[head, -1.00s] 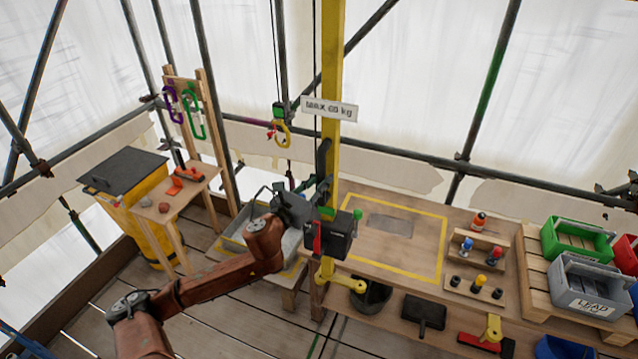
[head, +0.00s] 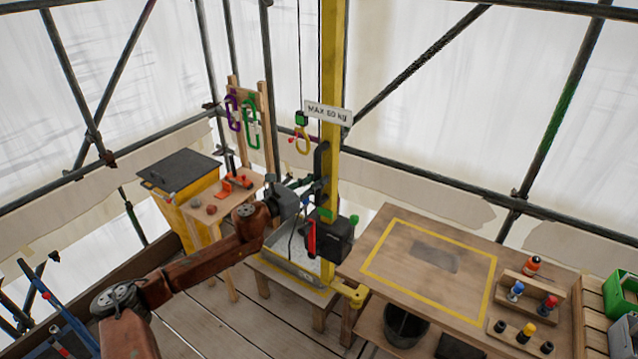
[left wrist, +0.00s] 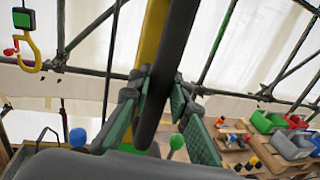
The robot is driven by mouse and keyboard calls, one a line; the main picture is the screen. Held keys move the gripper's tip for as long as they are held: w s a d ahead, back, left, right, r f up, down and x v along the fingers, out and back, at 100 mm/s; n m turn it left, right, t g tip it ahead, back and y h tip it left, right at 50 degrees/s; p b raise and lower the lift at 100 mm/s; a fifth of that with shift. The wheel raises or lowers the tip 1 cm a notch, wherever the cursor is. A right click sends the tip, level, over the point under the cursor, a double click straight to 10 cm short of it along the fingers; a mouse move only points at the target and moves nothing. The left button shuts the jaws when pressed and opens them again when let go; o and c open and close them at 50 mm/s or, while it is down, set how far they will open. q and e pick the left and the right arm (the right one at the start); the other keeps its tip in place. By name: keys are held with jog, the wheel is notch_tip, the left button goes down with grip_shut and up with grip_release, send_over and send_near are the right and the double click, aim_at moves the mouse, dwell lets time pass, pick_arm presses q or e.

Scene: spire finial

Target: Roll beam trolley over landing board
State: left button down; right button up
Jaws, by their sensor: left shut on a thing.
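My left gripper (head: 308,190) is beside the yellow post (head: 332,70), at a dark upright handle (head: 321,162) on its left side. In the left wrist view the dark bar (left wrist: 168,75) runs between the two green-padded fingers (left wrist: 160,112), which are shut on it. A yellow hook (head: 302,142) under a green-and-black block (head: 301,119) hangs from a line left of the post; nothing hangs on it. The beam and its trolley are out of view above. A wooden board with a yellow outline (head: 375,262) lies right of the post. My right gripper is not in view.
A grey tub (head: 285,268) stands on a low stand below the gripper. A black winch-like box (head: 335,242) sits on the post. Several coloured pegs (head: 516,290) stand right of the outline. A yellow bin (head: 185,205) and carabiner rack (head: 252,125) are at the left.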

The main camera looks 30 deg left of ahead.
pick_arm(q)
jog(key=shift+a+r, duration=0.1)
jog(key=shift+a, duration=0.1)
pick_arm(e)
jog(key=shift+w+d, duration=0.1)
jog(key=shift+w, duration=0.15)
pick_arm(q)
jog(key=c, duration=1.8)
grip_release()
jog(key=shift+w+a, duration=0.1)
jog(key=shift+a, duration=0.05)
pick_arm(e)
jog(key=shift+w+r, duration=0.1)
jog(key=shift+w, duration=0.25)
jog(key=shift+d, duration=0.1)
pick_arm(q)
jog(key=v, duration=1.2)
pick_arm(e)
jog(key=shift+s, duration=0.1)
